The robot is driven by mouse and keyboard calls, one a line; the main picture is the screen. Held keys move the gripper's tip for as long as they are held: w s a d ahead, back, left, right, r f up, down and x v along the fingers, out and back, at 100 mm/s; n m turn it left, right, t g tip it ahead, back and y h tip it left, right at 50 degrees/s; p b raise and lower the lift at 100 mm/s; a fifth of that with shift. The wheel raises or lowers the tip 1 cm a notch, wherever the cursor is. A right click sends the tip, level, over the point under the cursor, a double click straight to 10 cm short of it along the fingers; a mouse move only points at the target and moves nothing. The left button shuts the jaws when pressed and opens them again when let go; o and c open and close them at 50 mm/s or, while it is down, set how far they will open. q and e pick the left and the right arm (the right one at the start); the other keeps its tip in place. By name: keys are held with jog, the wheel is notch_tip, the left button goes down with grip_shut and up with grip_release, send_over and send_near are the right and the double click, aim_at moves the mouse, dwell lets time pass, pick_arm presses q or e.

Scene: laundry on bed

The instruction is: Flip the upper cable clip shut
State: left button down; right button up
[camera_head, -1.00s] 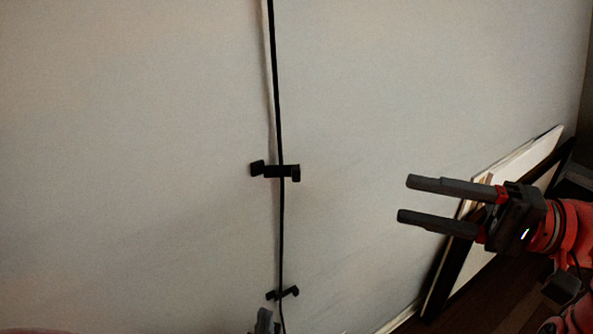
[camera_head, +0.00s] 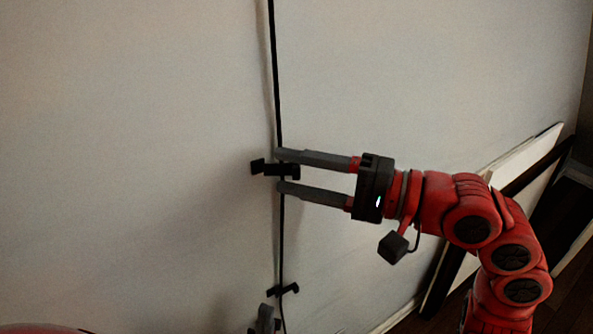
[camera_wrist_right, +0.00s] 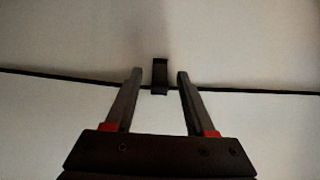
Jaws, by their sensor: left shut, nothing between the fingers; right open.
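The upper cable clip (camera_head: 262,168) is a small black clip on the pale wall, with a flap sticking out at its left. The black cable (camera_head: 273,70) runs down the wall through it. My right gripper (camera_head: 280,171) is open, its fingertips above and below the clip in the head view. In the right wrist view the clip (camera_wrist_right: 160,75) shows between and beyond the open fingers (camera_wrist_right: 160,75), apart from both. The lower cable clip (camera_head: 283,290) is on the same cable. My left gripper (camera_head: 265,313) is shut and empty at the bottom edge, near the lower clip.
Framed panels (camera_head: 525,155) lean against the wall at the right, behind my right arm. A dark floor (camera_head: 400,322) shows at the lower right. The wall (camera_head: 130,130) left of the cable is bare and clear.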

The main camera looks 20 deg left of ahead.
grip_shut()
dwell(0.3)
